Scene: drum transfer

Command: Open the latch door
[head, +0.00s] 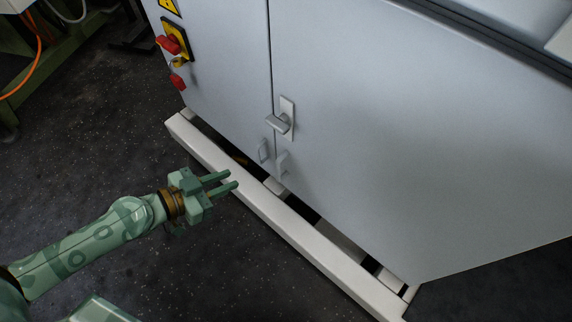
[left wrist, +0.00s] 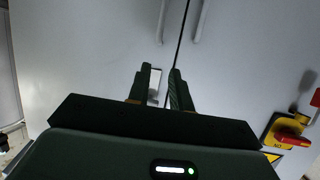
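The grey-white cabinet has a large latch door (head: 400,130) on the right in the head view. A silver latch handle on a plate (head: 281,118) sits beside the door seam. Two small pull handles show lower down, one on each side of the seam (head: 263,151). My left gripper (head: 232,179) is open and empty, in front of the cabinet and apart from the latch. In the left wrist view its fingers (left wrist: 160,69) point at the door, with the latch plate (left wrist: 154,82) showing between them, partly hidden. My right gripper is not in view.
A white base rail (head: 290,233) runs along the cabinet's foot. Red and yellow switches (head: 172,45) are on the cabinet's left side; one also shows in the left wrist view (left wrist: 287,133). The dark floor (head: 90,150) in front is clear.

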